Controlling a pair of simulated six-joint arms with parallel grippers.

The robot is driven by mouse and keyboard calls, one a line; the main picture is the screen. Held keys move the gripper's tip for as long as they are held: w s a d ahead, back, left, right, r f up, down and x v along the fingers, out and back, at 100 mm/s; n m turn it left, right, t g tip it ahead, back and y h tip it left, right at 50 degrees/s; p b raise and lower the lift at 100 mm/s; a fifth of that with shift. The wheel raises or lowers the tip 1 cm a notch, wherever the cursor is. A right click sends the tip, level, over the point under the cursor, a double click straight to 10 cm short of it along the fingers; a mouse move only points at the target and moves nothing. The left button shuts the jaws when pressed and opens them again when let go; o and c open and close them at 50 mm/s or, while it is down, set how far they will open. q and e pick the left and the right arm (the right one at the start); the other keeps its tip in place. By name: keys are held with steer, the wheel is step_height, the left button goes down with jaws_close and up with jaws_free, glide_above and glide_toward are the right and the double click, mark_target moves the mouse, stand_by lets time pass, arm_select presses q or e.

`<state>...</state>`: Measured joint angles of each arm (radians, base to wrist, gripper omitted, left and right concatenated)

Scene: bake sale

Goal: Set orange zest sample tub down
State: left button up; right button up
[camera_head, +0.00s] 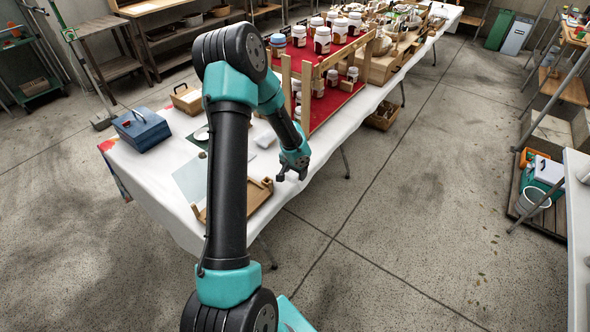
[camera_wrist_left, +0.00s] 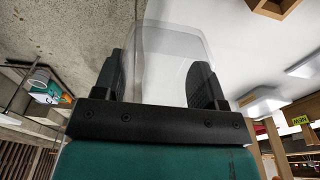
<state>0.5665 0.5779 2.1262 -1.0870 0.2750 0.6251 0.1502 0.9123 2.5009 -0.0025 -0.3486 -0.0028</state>
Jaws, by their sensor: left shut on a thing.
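My left gripper (camera_head: 292,172) is over the front right edge of the white-clothed table (camera_head: 172,215) in the head view. In the left wrist view, its two black fingers (camera_wrist_left: 160,68) are shut on a clear, see-through tub (camera_wrist_left: 168,42), taken to be the orange zest sample tub. The tub has rounded corners, and its contents cannot be made out. I cannot make the held tub out in the head view. My right gripper is not in view.
A wooden tray (camera_head: 262,192) lies near the table's front edge, left of the gripper. A whitish tub (camera_head: 265,140) and a blue box (camera_head: 142,130) are farther back. A wooden rack (camera_head: 310,85) with several jars stands behind.

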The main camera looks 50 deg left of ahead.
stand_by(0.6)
arm_select(q)
steer(key=w+d+f, duration=0.3)
steer(key=w+d, duration=0.1)
steer(key=d, duration=0.7)
steer(key=w+d+f+m, duration=0.1)
steer(key=w+d+f, duration=0.2)
steer(key=d, duration=0.8)
steer(key=w+d+f+m, duration=0.1)
steer(key=w+d+f, duration=0.2)
steer(key=w+d, duration=0.3)
steer(key=d, duration=0.5)
steer(key=shift+a, duration=0.1)
